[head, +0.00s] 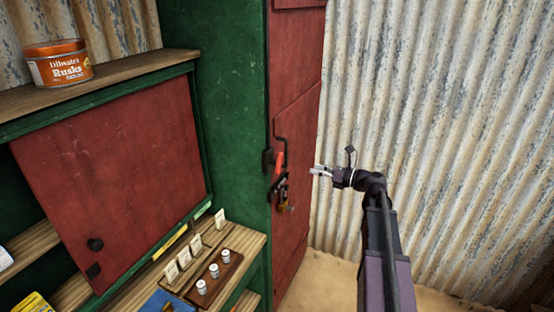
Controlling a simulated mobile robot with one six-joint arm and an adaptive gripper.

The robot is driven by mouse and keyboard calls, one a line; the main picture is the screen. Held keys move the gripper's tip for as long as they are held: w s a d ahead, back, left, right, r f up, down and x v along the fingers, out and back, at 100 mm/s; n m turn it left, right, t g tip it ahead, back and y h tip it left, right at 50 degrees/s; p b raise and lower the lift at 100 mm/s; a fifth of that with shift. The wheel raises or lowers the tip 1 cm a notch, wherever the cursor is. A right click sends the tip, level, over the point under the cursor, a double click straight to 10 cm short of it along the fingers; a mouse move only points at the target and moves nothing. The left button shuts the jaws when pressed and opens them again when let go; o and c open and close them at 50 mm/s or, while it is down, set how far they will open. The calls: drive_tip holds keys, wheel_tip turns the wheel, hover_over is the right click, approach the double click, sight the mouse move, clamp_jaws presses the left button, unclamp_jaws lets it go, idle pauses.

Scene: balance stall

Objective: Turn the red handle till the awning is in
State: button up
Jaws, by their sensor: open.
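The red handle (279,163) is a short red grip on a dark bent crank, at the edge of the tall red and green cabinet. My gripper (313,171) is open and empty, to the right of the red handle with a visible gap between them. Its fingers point left toward the handle. I cannot make out the awning in this view.
A dark and brass-coloured padlock (284,198) hangs just below the handle. The red cabinet door (296,110) is behind it. Corrugated metal wall (440,110) stands at the right. A shelf with an orange tin (58,64) and a counter with small weights (202,287) are at the left.

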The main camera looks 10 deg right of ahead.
sight(279, 160)
drive_tip(key=shift+w+a, duration=0.1)
idle(0.4)
drive_tip(key=shift+x, duration=6.75)
clamp_jaws()
